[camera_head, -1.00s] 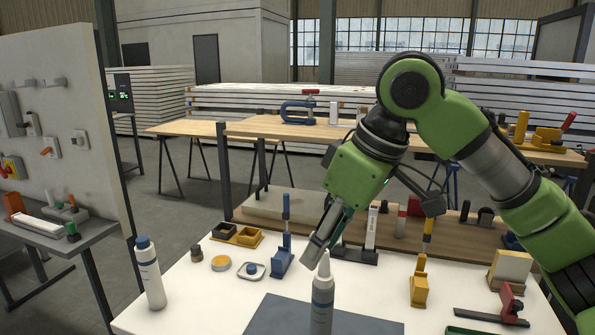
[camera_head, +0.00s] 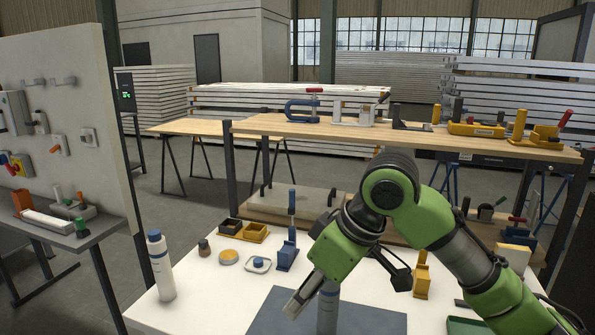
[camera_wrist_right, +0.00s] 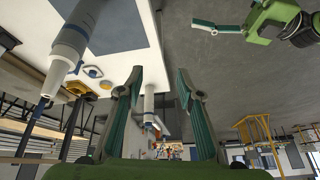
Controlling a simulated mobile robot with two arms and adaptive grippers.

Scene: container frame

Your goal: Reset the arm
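My right arm enters the head view from the lower right. Its gripper (camera_head: 297,305) points down and left, low over the white table, just left of the top of a white bottle (camera_head: 327,312). In the right wrist view the gripper (camera_wrist_right: 160,78) has its two fingers well apart with nothing held between them.
Another white bottle (camera_head: 161,266) with a blue cap stands at the table's left. A yellow tray (camera_head: 255,233), a blue holder (camera_head: 288,255) and a yellow holder (camera_head: 421,280) stand on the white table (camera_head: 200,310). A grey mat (camera_head: 270,315) lies at the front. A wooden bench (camera_head: 300,128) stands behind.

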